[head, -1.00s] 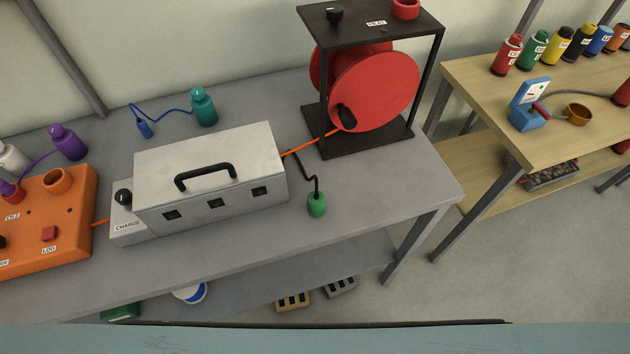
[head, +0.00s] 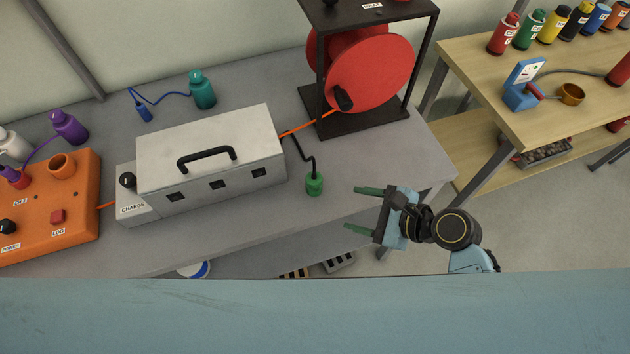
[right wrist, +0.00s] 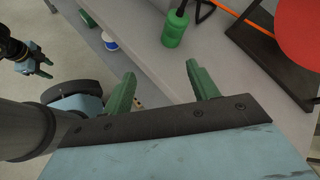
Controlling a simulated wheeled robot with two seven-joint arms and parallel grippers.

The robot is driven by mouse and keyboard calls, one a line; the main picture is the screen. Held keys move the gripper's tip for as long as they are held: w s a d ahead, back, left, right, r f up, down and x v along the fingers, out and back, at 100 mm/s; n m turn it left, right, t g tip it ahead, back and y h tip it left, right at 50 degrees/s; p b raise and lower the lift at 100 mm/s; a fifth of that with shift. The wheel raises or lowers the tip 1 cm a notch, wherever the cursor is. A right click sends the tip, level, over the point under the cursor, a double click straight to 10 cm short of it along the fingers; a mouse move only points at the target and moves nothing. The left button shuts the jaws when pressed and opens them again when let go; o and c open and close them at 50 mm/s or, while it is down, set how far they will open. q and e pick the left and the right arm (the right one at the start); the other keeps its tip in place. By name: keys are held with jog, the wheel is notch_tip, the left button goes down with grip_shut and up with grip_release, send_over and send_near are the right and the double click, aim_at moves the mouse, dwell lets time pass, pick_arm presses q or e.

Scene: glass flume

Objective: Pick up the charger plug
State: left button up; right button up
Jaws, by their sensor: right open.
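The charger plug (head: 315,183) is a small green cylinder, upright on the grey bench near its front edge. A black cord joins its top to the pale grey charger box (head: 210,165). My right gripper (head: 360,209) is open and empty, to the right of the plug and apart from it, with its green fingers pointing left. In the right wrist view the plug (right wrist: 176,28) shows beyond the fingertips (right wrist: 161,71). My left gripper (right wrist: 45,68) shows small at the left of the right wrist view; its finger opening is unclear.
A black frame with a red reel (head: 372,70) stands behind the plug, joined to the box by an orange cable (head: 305,126). An orange panel (head: 75,210) lies at left. A wooden table (head: 480,85) is at right. Bare bench (head: 385,165) lies right of the plug.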

aim_at(308, 180)
jog(key=w+a+m, duration=0.1)
jog(key=w+a, duration=0.1)
jog(key=w+a+m+y, duration=0.1)
jog(key=w+a+m, duration=0.1)
jog(key=w+a+m+t+b, duration=0.1)
jog(key=w+a+m, duration=0.1)
jog(key=a, duration=0.1)
jog(key=shift+w+f+y, duration=0.3)
jog(key=x, duration=0.2)
jog(key=b+x, duration=0.1)
jog(key=x, duration=0.2)
jog(key=shift+f+b, duration=0.3)
jog(key=shift+f, duration=0.1)
pick_arm(q)
jog(key=shift+s+a+f, duration=0.1)
jog(key=shift+s+f, duration=0.2)
jog(key=shift+f, duration=0.35)
jog(key=shift+s+f, duration=0.25)
jog(key=shift+f, duration=0.35)
pick_arm(e)
jog(key=c, duration=1.1)
